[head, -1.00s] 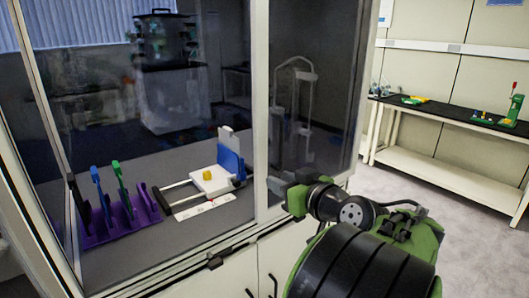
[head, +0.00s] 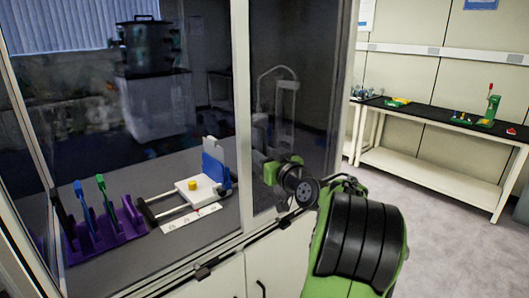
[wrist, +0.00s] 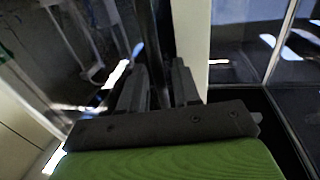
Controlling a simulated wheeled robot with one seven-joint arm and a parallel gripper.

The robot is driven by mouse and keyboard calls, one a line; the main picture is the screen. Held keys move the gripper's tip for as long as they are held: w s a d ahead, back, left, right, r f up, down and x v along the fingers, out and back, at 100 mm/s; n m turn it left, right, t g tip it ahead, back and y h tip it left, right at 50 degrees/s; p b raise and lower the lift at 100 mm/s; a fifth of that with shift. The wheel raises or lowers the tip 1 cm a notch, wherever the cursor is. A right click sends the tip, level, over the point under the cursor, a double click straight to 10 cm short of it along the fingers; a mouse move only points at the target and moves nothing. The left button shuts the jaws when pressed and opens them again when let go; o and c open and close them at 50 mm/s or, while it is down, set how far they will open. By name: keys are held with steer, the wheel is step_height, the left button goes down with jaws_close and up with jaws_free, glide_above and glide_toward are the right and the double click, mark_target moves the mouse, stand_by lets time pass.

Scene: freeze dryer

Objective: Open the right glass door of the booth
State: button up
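The booth's right glass door (head: 315,100) is the dark pane to the right of the pale post (head: 242,110). I cannot make out a gap at its edge. My gripper (head: 262,168) is at the door's left side, just right of the post, and its fingertips are small and dark here. In the wrist view, the two dark fingers (wrist: 158,88) stand apart. A dark upright bar (wrist: 152,30), perhaps the door's handle, runs between them. I cannot tell whether they press on it. A pale post (wrist: 190,40) rises beside the right finger.
Inside the booth are a purple rack (head: 105,235) with several coloured tools and a white-and-blue device (head: 205,185) with a yellow knob. Pale cabinet doors (head: 272,265) lie below the sill. A black-topped bench (head: 440,118) stands along the right wall, with open floor (head: 440,220) before it.

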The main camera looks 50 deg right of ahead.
steer(key=shift+w+d, duration=0.1)
steer(key=shift+w, duration=0.05)
jaws_close()
stand_by(0.4)
